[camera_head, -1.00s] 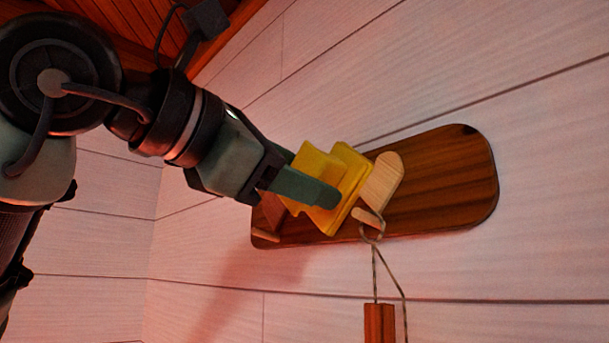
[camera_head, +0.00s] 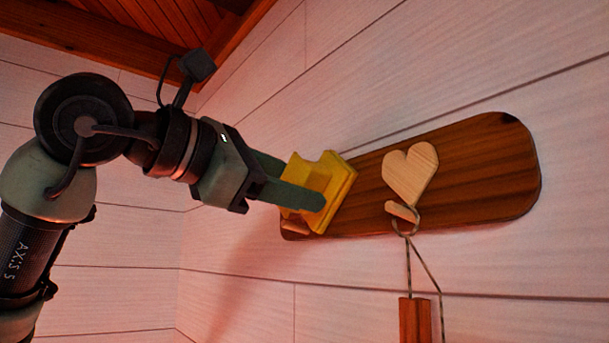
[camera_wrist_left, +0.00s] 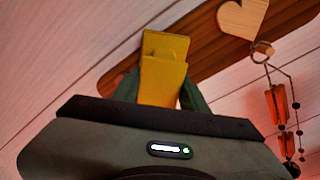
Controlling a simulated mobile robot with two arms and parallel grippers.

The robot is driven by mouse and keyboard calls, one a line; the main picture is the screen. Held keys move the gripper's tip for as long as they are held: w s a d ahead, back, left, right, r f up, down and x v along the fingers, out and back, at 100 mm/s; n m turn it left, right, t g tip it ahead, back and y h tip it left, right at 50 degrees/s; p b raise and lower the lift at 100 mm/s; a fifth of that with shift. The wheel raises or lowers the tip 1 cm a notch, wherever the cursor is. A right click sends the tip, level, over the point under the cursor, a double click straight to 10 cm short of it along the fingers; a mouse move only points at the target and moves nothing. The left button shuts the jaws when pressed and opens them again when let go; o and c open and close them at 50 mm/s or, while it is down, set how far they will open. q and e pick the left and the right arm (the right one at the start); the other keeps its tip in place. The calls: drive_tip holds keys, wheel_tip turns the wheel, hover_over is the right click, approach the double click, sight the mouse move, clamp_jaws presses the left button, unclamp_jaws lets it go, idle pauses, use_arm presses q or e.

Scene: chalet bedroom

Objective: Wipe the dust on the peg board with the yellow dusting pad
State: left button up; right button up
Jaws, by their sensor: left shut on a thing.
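The peg board (camera_head: 470,165) is a dark brown wooden plank with rounded ends, mounted on the wall. It also shows in the left wrist view (camera_wrist_left: 205,45). My left gripper (camera_head: 308,192) is shut on the yellow dusting pad (camera_head: 340,190) and holds it at the left end of the board. The pad's flat face is toward the board; I cannot tell whether it touches. The pad also shows in the left wrist view (camera_wrist_left: 163,75), between the fingers. No dust can be made out on the visible wood. My right gripper is not in view.
A pale wooden heart (camera_head: 410,173) sits on the board, right of the pad. A peg below it (camera_head: 402,211) carries a hanging cord with wooden pieces (camera_head: 415,318). Another peg (camera_head: 295,227) is at the board's left end. Pale plank wall surrounds the board.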

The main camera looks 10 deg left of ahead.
use_arm(q)
drive_tip(key=shift+w+a, duration=0.1)
drive_tip(key=shift+w, duration=0.05)
drive_tip(key=shift+s, duration=0.2)
drive_tip(key=shift+f+b+v, duration=0.15)
drive_tip(key=shift+b+v, duration=0.1)
drive_tip(key=shift+v, duration=1.15)
drive_tip(key=shift+f+b+v, duration=0.1)
drive_tip(key=shift+b+v, duration=0.1)
drive_tip(key=shift+v, duration=1.2)
drive_tip(key=shift+a, duration=0.25)
drive_tip(key=v, duration=0.2)
drive_tip(key=shift+s+a+f, duration=0.1)
drive_tip(key=shift+s+a, duration=0.15)
drive_tip(key=shift+a, duration=0.1)
drive_tip(key=shift+w+d, duration=0.1)
drive_tip(key=shift+w, duration=0.05)
